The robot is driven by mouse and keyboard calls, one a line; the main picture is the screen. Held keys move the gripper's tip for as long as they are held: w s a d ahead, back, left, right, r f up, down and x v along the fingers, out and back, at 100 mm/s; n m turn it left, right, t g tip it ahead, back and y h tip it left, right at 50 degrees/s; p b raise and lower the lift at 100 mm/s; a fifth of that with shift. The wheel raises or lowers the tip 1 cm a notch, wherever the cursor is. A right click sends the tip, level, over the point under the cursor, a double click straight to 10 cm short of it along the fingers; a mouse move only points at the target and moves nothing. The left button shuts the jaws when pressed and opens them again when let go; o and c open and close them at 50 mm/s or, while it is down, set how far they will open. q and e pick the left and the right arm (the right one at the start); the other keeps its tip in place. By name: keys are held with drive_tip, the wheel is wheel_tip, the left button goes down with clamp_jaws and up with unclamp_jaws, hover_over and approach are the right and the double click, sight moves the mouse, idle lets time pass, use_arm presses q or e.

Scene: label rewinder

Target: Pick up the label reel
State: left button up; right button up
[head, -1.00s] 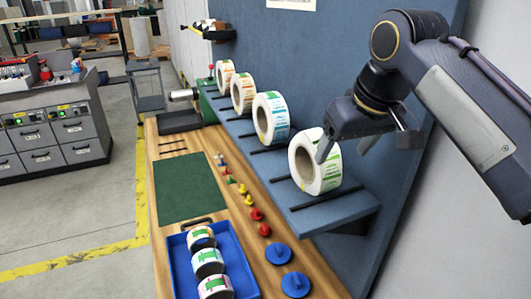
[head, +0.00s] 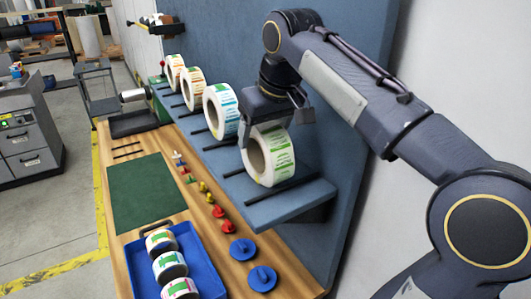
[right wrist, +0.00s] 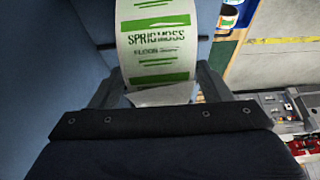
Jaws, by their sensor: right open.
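Several large label reels stand upright in a row on the blue shelf (head: 290,206). The nearest is a white reel with green print (head: 283,165); its label text also shows in the right wrist view (right wrist: 158,42). My right gripper (head: 276,127) is over the top of this reel, with its fingers on either side of it. In the right wrist view the open fingers (right wrist: 157,92) flank the reel's label face; whether they touch it I cannot tell. Behind it stand a blue-printed reel (head: 225,105) and two orange-printed reels (head: 193,88). My left gripper is out of view.
A blue tray (head: 207,273) with small rolls stands on the wooden bench, beside a green mat (head: 148,187). Blue discs (head: 242,250) and several red and yellow knobs lie along the bench. A blue back panel rises behind the shelf.

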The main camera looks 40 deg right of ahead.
drive_tip(key=c, duration=1.4)
drive_tip(key=shift+r, duration=0.15)
drive_tip(key=shift+r, duration=0.3)
wheel_tip(320, 180, up, 3)
drive_tip(key=shift+w+f+p, duration=0.1)
drive_tip(key=shift+f+p, duration=0.05)
drive_tip(key=shift+p, duration=0.15)
drive_tip(key=s+a+r+p, duration=0.2)
drive_tip(key=s+a+r, duration=0.7)
drive_tip(key=a, duration=0.1)
drive_tip(key=shift+s+a+r, duration=0.15)
drive_tip(key=shift+s+r, duration=0.1)
drive_tip(key=shift+s, duration=0.15)
